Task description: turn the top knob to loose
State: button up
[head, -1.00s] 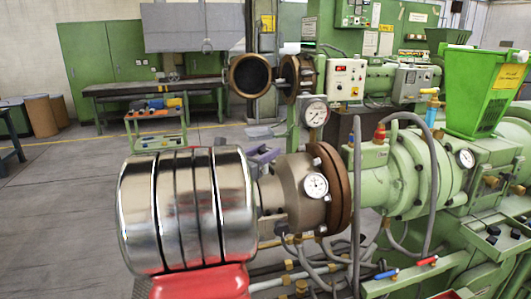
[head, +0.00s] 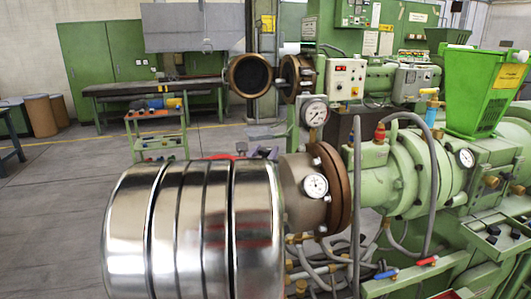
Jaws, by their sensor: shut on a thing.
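A large polished metal cylinder with dark ring grooves (head: 190,235), which looks like a link of my arm, fills the lower left and middle. My gripper cannot be made out; the cylinder hides what lies behind it. The green extruder (head: 400,180) stands at the right. A red-topped fitting (head: 380,133) sits upright on its barrel, and a yellow-handled valve with a blue body (head: 430,108) stands farther right. Lower down are a blue lever (head: 386,274) and a red lever (head: 427,261). I cannot tell which part is the top knob, or its setting.
A brown flange (head: 330,190) with dial gauges (head: 315,186) stands right beside the cylinder in the picture. Grey hoses (head: 357,200) rise near the barrel. A green cart (head: 158,130) and a workbench (head: 150,88) stand behind. The floor at left (head: 50,220) is clear.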

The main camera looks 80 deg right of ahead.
jog(key=shift+r, duration=0.1)
dwell(0.5)
jog(key=o, duration=1)
jog(key=shift+o, duration=0.2)
jog(key=a, duration=1.3)
jog(key=shift+a, duration=0.4)
jog(key=shift+s, duration=0.1)
